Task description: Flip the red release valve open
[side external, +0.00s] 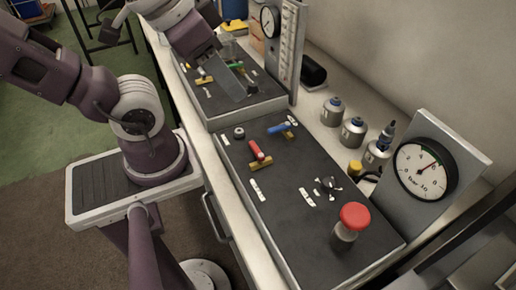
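A red valve lever (256,149) sits on a brass body (261,164) on the near dark panel (290,168). A large red round cap (355,216) tops a grey cylinder (343,239) at the near end. I cannot tell from the picture which is the release valve. My gripper (236,84) appears to hang over the far panel, apart from the near red lever. Its fingertips are not clear, so its opening cannot be told.
A blue lever (279,128) is right of the near red lever. A green lever (236,67) is on the far panel. A round gauge (426,170) stands at right. Several grey bottles (353,131) stand along the wall. A tall gauge board (289,45) rises behind the far panel.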

